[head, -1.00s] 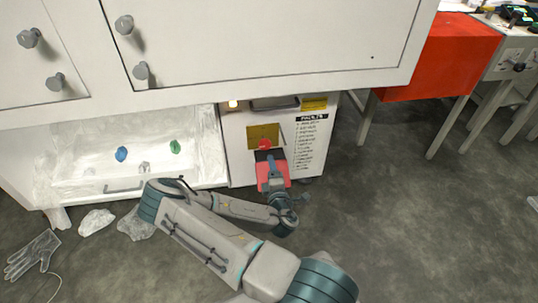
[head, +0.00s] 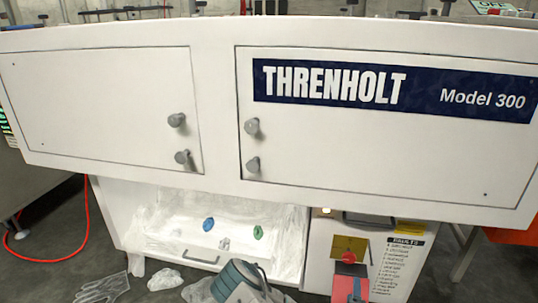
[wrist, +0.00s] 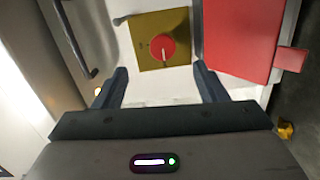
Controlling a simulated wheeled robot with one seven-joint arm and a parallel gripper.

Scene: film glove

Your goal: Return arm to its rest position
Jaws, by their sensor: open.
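My gripper (wrist: 160,68) is open and empty in the wrist view, with one dark finger on each side. Between and beyond the fingertips is a red round knob (wrist: 162,48) on a yellow plate (wrist: 150,22). The fingers do not close on the knob. In the head view, the knob (head: 348,257) and plate (head: 340,242) are low on the white machine's front, near my gripper at the bottom edge. Part of my arm (head: 243,285) shows at the bottom; the rest is out of frame.
A red panel (wrist: 240,35) stands close to the right finger. A dark handle (wrist: 75,40) is at left. In the head view, an open white bay (head: 165,212) holds blue and green knobs. A clear glove (head: 103,288) lies on the floor at left. The machine's cabinet (head: 340,150) overhangs.

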